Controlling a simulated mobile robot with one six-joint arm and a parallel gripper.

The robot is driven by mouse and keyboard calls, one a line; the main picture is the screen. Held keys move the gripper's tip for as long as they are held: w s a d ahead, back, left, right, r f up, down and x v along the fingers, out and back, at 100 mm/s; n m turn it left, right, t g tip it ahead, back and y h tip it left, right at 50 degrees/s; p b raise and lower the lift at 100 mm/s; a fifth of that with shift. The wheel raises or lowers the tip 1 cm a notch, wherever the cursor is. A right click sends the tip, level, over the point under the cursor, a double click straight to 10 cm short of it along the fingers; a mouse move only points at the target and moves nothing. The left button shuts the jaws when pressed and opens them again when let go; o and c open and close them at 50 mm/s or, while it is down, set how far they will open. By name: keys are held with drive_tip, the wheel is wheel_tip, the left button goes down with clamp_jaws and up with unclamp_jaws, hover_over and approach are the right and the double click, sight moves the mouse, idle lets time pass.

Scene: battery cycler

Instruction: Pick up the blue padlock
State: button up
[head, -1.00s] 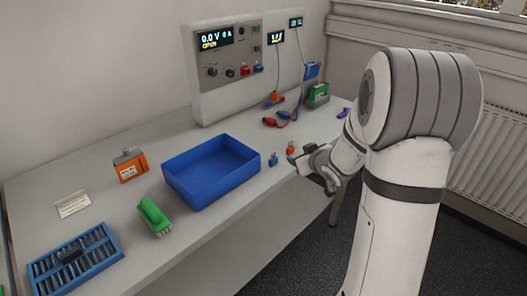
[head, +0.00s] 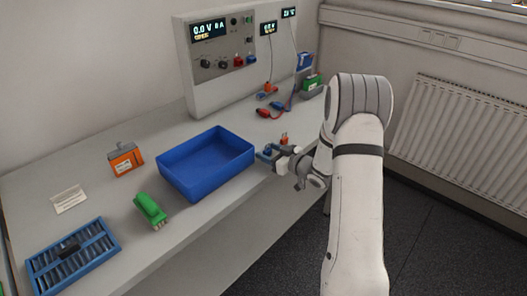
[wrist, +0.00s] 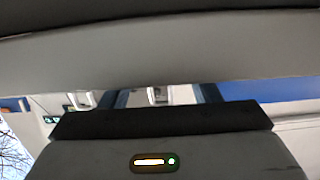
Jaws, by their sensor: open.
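The blue padlock (head: 267,152) stands on the bench just right of the blue tray, partly hidden by my gripper (head: 270,154). My gripper reaches in from the right, low over the bench, with its jaws open around or right beside the padlock; I cannot tell if they touch it. In the wrist view my two dark blue fingers are apart (wrist: 164,94). A pale shackle-like shape (wrist: 158,95) shows between them, probably the padlock's; its body is hidden there.
An orange-red padlock (head: 284,139) stands close behind my gripper. The blue tray (head: 205,178) is close on its left. The cycler (head: 215,80) with red and dark leads (head: 270,112) stands behind. A green connector (head: 150,208) and orange battery (head: 125,159) lie farther left.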

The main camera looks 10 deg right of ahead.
drive_tip(key=shift+w+a+f, duration=0.1)
drive_tip(key=shift+w+a, duration=0.25)
drive_tip(key=shift+w, duration=0.1)
drive_tip(key=c, duration=1.1)
